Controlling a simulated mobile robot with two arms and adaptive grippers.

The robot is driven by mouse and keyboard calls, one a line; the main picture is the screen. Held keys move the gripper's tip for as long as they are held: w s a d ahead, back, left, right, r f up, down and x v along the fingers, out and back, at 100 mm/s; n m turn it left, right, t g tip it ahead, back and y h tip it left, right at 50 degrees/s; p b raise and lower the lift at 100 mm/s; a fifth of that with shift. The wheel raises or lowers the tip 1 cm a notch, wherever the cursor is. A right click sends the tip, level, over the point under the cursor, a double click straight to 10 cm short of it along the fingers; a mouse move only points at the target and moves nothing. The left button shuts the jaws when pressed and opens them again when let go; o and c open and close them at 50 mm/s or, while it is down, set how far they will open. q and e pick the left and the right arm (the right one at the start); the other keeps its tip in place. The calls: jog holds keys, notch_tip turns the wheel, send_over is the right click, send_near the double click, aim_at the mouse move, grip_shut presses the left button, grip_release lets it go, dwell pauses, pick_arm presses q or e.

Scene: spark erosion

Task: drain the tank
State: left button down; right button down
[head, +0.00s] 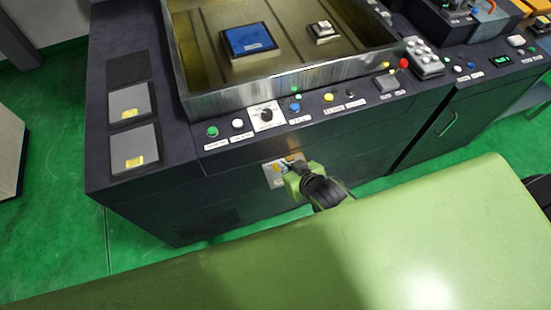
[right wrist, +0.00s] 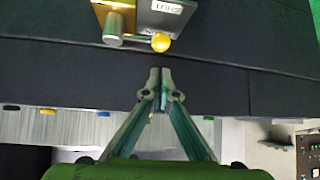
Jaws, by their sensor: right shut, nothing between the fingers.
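The tank (head: 290,83) is an open metal-walled basin on top of a dark machine. A blue block (head: 248,41) and a small pale block (head: 323,30) sit in it. A small valve plate (head: 269,180) is on the machine's front face below the tank. In the right wrist view the valve has a lever (right wrist: 135,42) with a yellow ball knob (right wrist: 160,42), beside an upside-down label (right wrist: 168,7) that seems to read SHUT. My right gripper (right wrist: 160,74) is shut and empty, its fingertips just short of the knob. My left gripper is not in view.
A row of buttons and a rotary knob (head: 266,115) runs along the ledge above the valve. A red button (head: 404,63) is farther right. Two grey panels (head: 130,148) lie on the machine's left top. Green floor (head: 60,240) is open at the left.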

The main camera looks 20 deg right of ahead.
jog(key=x, duration=0.7)
jog(key=shift+f+p, duration=0.1)
jog(key=shift+p, duration=0.3)
jog(key=shift+w, duration=0.1)
